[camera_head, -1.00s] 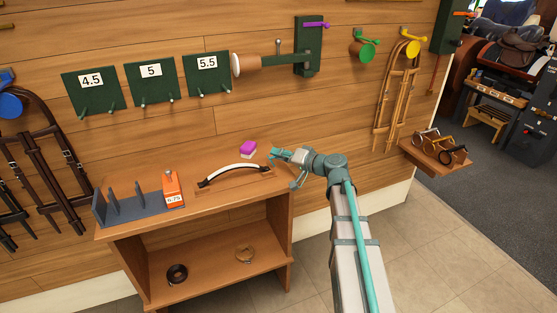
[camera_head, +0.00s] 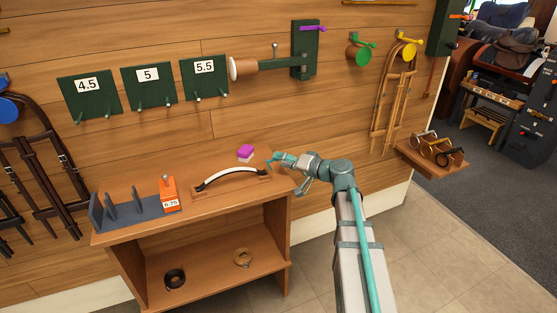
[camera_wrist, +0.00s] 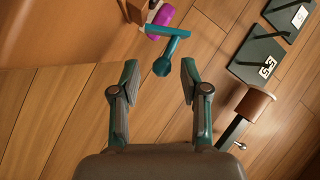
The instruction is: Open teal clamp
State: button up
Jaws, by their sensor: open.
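The teal clamp (camera_wrist: 168,42) shows in the wrist view as a T-shaped piece with a crossbar and a rounded end toward me. In the head view a small teal piece (camera_head: 269,162), seemingly the same clamp, stands at the right end of the wooden board. My gripper (camera_wrist: 160,78) is open, with its two fingers on either side of the clamp's rounded end in the picture. I see no contact, and the depth gap is hard to judge. In the head view my gripper (camera_head: 290,174) is at the bench's right end, partly overlapping the clamp area.
A curved black-and-white strap (camera_head: 230,174) lies on a board on the bench (camera_head: 215,210). A grey rack (camera_head: 135,212) and orange block (camera_head: 168,192) stand left. A brown roller (camera_wrist: 256,104) projects from the wall, right in the wrist view.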

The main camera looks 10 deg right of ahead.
jog(key=v, duration=0.9)
jog(key=shift+s+d, duration=0.15)
jog(key=shift+s, duration=0.05)
